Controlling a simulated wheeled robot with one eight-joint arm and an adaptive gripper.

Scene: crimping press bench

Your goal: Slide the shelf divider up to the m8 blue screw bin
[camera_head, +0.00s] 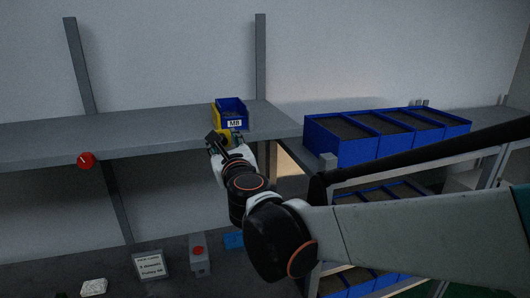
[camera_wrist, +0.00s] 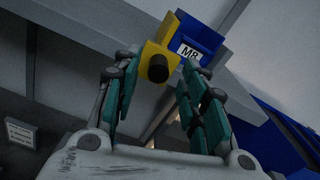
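The blue M8 screw bin (camera_head: 232,108) stands on the grey shelf near its right end, and its label faces me. It also shows at the top of the wrist view (camera_wrist: 199,38). The yellow shelf divider (camera_head: 215,116) is close beside the bin's left side; I cannot tell whether they touch. In the wrist view the yellow divider (camera_wrist: 153,52) has a round black knob (camera_wrist: 158,69) facing me. My gripper (camera_head: 217,139) is at the shelf's front edge before the divider. In the wrist view its fingers (camera_wrist: 157,64) are apart, with the knob seen between them.
The shelf (camera_head: 150,125) is bare left of the divider. A red round button (camera_head: 86,160) sits on its front edge. A row of large blue bins (camera_head: 345,148) stands to the right. Below are a sign (camera_head: 150,264), a grey box with a red button (camera_head: 199,258) and a blue item (camera_head: 234,240).

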